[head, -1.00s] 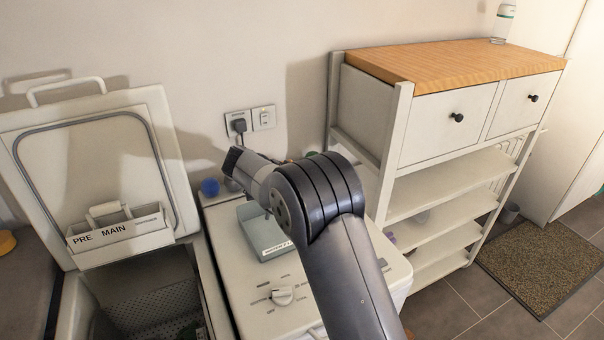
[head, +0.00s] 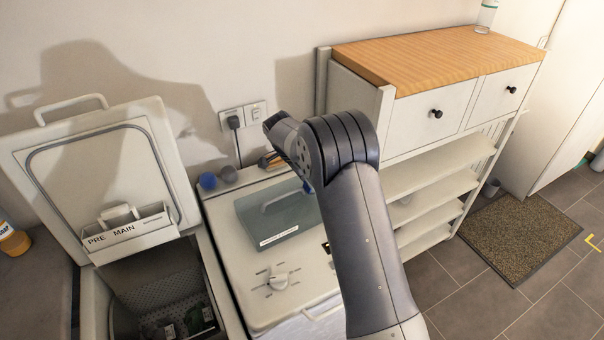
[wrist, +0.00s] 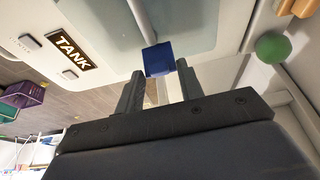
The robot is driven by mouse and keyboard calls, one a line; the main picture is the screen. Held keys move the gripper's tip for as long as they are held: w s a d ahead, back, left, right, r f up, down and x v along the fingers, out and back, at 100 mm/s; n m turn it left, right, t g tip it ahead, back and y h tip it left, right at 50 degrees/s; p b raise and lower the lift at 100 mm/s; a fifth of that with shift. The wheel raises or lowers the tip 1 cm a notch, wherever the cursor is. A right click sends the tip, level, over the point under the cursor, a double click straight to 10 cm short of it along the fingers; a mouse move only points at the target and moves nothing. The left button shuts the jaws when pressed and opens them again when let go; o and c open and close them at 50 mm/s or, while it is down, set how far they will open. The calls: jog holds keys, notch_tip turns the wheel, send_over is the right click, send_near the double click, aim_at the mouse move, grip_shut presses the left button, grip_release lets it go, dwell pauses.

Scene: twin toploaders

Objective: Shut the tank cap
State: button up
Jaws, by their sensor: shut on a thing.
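In the wrist view, a small blue block (wrist: 158,58), which I take to be the tank cap, sits at the tips of my gripper (wrist: 160,72). The two dark fingers are shut on it, one on each side. A dark "TANK" label (wrist: 72,55) lies to its left on the pale machine top. A bit of blue (head: 307,187) shows beside my arm in the head view, at the right edge of the grey-green lid (head: 268,222). My arm hides the fingers there. I cannot tell how far the cap is seated.
The left toploader's lid (head: 100,185) stands open over its drum. A dial (head: 278,281) is on the right machine's front. Blue (head: 208,181) and grey (head: 228,174) round knobs stand at its back. A green ball (wrist: 272,46) is near my gripper. A wooden-topped cabinet (head: 440,57) stands right.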

jog(key=shift+w+d+y, duration=0.15)
jog(key=shift+d+y, duration=0.1)
jog(key=shift+y, duration=0.25)
jog(key=o, duration=0.6)
jog(key=shift+o, duration=0.2)
jog(key=s+a+r, duration=0.1)
jog(key=s+a, duration=0.1)
jog(key=a, duration=0.2)
jog(key=s+a+r, duration=0.2)
jog(key=a, duration=0.2)
jog(key=s+a+r, duration=0.1)
jog(key=a, duration=0.3)
jog(key=shift+s+r, duration=0.4)
